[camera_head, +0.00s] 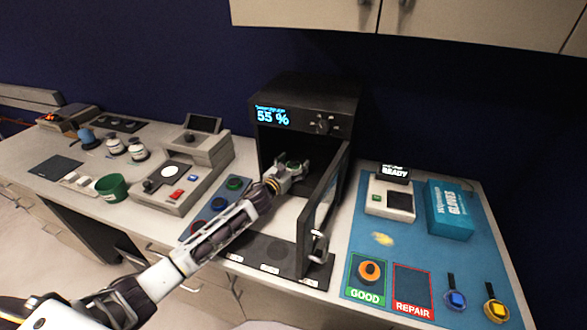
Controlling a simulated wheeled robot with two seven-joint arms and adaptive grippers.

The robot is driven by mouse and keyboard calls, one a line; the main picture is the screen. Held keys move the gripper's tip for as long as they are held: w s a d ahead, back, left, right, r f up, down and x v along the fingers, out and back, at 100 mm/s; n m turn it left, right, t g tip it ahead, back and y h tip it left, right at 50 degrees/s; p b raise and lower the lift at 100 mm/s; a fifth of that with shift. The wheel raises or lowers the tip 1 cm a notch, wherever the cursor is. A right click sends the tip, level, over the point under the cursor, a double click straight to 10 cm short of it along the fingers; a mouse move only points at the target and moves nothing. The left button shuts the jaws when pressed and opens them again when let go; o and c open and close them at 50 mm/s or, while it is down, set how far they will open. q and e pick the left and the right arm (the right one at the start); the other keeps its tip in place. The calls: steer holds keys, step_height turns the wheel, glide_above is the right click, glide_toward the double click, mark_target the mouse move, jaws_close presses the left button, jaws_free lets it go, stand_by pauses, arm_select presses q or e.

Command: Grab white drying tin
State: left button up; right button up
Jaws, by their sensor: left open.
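My left arm comes in from the lower left and reaches through the open front of a black drying cabinet (300,95) with a lit "55 %" display. My left gripper (294,168) is open inside the chamber. A small dark green shape shows at its fingertips, too small to tell what it is. I cannot clearly make out a white drying tin in the chamber; the gripper and shadow may hide it. A white round disc (170,172) lies on a grey bench device (180,188) to the left; I cannot tell whether it is a tin. My right gripper is not in view.
The cabinet door (325,205) stands open to the right of my arm. A blue mat (410,255) on the right holds a blue gloves box (450,209). A green cup (112,187) and several white jars stand left. Wall cupboards (440,20) hang above.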

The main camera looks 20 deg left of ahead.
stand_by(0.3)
arm_select(q)
steer(key=c, duration=1.1)
steer(key=shift+c, duration=0.2)
steer(key=shift+s+r, duration=0.1)
steer(key=shift+r, duration=0.1)
